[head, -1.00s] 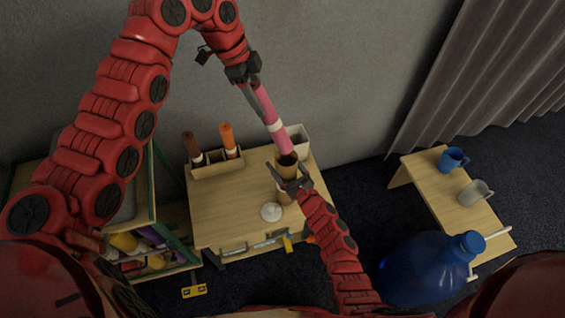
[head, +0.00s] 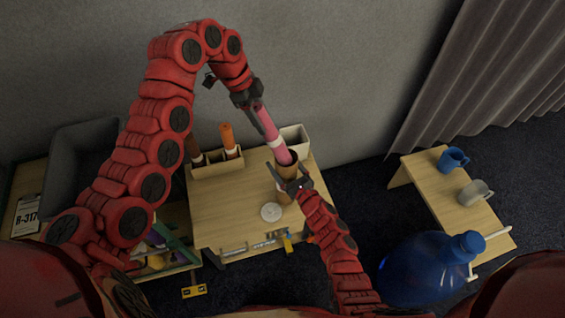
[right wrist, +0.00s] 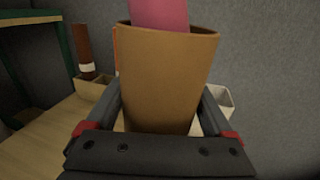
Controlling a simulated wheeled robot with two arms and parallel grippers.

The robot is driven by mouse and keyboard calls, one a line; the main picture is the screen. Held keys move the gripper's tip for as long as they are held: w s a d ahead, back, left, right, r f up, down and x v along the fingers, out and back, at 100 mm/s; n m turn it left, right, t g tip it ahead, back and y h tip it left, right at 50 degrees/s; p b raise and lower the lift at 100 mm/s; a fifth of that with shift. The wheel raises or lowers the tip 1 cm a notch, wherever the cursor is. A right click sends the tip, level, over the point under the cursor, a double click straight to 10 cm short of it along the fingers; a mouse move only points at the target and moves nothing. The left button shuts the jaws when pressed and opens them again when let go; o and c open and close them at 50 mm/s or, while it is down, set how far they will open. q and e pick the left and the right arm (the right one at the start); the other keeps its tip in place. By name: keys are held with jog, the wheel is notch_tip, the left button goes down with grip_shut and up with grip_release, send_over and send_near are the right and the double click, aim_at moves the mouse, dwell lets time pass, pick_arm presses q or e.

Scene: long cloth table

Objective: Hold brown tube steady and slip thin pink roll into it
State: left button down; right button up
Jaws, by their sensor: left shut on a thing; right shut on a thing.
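The brown tube (head: 289,172) stands upright at the right part of the small wooden table. My right gripper (head: 291,187) is shut around it; the right wrist view shows the tube (right wrist: 165,85) between the fingers. My left gripper (head: 246,97) is above and left of the tube, shut on the upper part of the thin pink roll (head: 284,153), which has a white band. The roll slants down to the tube's mouth. In the right wrist view the roll (right wrist: 160,12) goes down behind the tube's front rim, inside the mouth; its lower end is hidden.
A holder (head: 216,168) with a brown and an orange roll stands at the table's back left. A pale box (head: 294,137) stands behind the tube. A white disc (head: 271,212) lies in front. A blue jug (head: 425,268) and mugs are on the right.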

pick_arm(q)
jog(key=shift+c, duration=1.1)
grip_release()
jog(key=shift+f, duration=0.2)
jog(key=shift+r, duration=0.1)
jog(key=v, duration=1.1)
jog(key=shift+a+r, duration=0.15)
jog(key=shift+r, duration=0.25)
pick_arm(e)
jog(key=o, duration=1.2)
jog(key=shift+o, duration=0.2)
jog(key=v, duration=1.2)
